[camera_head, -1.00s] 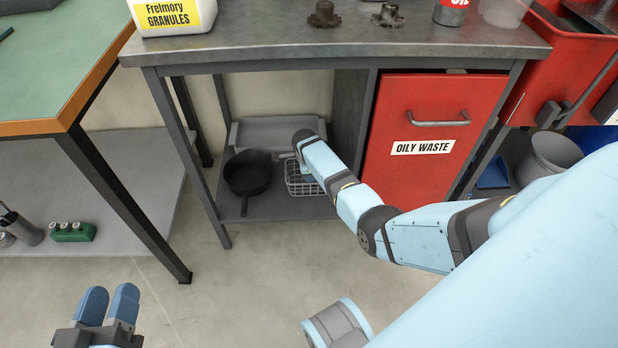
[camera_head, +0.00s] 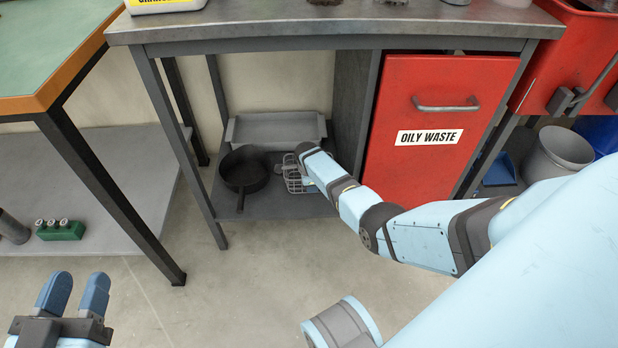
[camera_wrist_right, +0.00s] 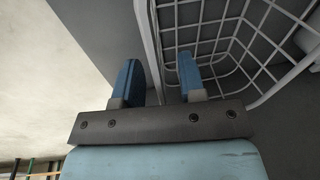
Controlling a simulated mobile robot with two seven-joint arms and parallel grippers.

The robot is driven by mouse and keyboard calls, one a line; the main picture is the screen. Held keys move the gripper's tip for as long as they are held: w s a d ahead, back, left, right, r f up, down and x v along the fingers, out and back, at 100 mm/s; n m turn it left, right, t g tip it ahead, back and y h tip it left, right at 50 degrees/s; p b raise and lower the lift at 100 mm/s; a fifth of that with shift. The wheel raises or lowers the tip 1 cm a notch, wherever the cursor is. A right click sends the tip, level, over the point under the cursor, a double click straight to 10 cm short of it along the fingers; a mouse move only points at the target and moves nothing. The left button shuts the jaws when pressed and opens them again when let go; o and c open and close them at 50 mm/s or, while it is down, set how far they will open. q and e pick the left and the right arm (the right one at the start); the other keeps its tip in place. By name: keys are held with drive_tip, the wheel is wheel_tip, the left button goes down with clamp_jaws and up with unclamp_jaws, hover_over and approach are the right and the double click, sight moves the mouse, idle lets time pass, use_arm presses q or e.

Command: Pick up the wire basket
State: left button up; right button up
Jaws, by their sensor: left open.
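The white wire basket (camera_head: 291,184) stands on the low shelf under the metal bench, partly hidden by my right arm in the head view. In the right wrist view, the basket (camera_wrist_right: 240,75) fills the upper right. My right gripper (camera_wrist_right: 159,80) is open there, its two blue fingers apart. A white wire of the basket's edge runs between the fingers, with one finger on the mesh side and one outside. I cannot tell whether they touch it. In the head view the right fingers are hidden. My left gripper (camera_head: 74,292) is open and empty at the lower left.
A black pan (camera_head: 243,172) stands left of the basket, and a grey tray (camera_head: 275,128) lies behind. The red oily waste bin (camera_head: 440,130) is to the right. A bench leg (camera_head: 178,145) stands at the shelf's left front. The floor in front is clear.

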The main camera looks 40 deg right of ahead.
clamp_jaws()
